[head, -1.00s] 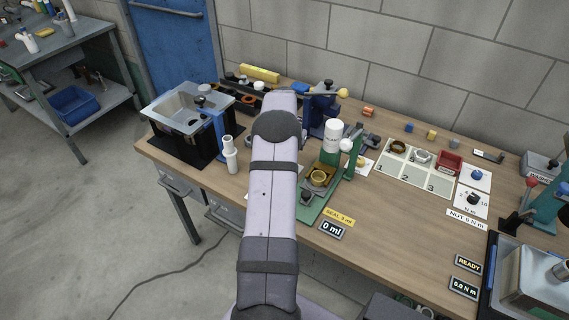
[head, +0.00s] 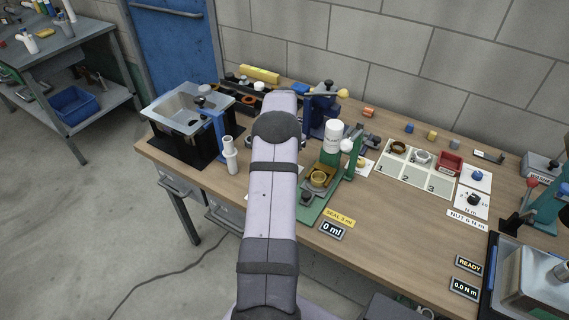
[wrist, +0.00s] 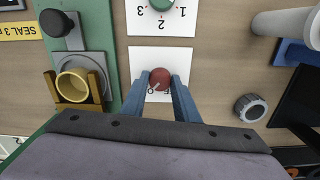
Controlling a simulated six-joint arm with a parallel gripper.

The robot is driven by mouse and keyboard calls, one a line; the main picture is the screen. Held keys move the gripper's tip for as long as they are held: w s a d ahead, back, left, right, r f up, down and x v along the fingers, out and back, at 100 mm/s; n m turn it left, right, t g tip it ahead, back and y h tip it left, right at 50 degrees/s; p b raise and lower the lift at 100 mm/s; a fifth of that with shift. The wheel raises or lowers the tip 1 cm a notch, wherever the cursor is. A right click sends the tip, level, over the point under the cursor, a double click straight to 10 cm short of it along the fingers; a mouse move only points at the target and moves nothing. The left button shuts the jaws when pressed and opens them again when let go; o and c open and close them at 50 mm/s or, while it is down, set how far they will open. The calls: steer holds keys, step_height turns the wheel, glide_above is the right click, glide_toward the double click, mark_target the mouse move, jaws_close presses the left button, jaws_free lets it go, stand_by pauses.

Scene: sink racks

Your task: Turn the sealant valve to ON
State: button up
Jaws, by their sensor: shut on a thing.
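In the wrist view a dark red knob (wrist: 160,76) sits on a white card (wrist: 142,58), with a pale pointer mark toward its lower left. My gripper (wrist: 160,82) is shut on this knob, with one blue finger on each side. The card's lettering is upside down and mostly hidden by the fingers. In the head view my own arm hides the knob and my gripper. The white sealant bottle (head: 333,135) stands on the green stand (head: 312,207). The display in front of it (head: 332,231) reads 0 ml.
A green dial (wrist: 162,4) with numbers lies just beyond the knob. A yellow ring (wrist: 75,84) sits in a brown holder beside the card. A white pipe piece (wrist: 280,22) and a grey knob (wrist: 250,107) are on the right. Bare wood lies between them.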

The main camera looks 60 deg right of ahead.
steer(key=o, duration=1.1)
steer(key=shift+c, duration=0.2)
steer(key=shift+r, duration=0.1)
steer(key=shift+r+b, duration=0.9)
steer(key=shift+r, duration=2.75)
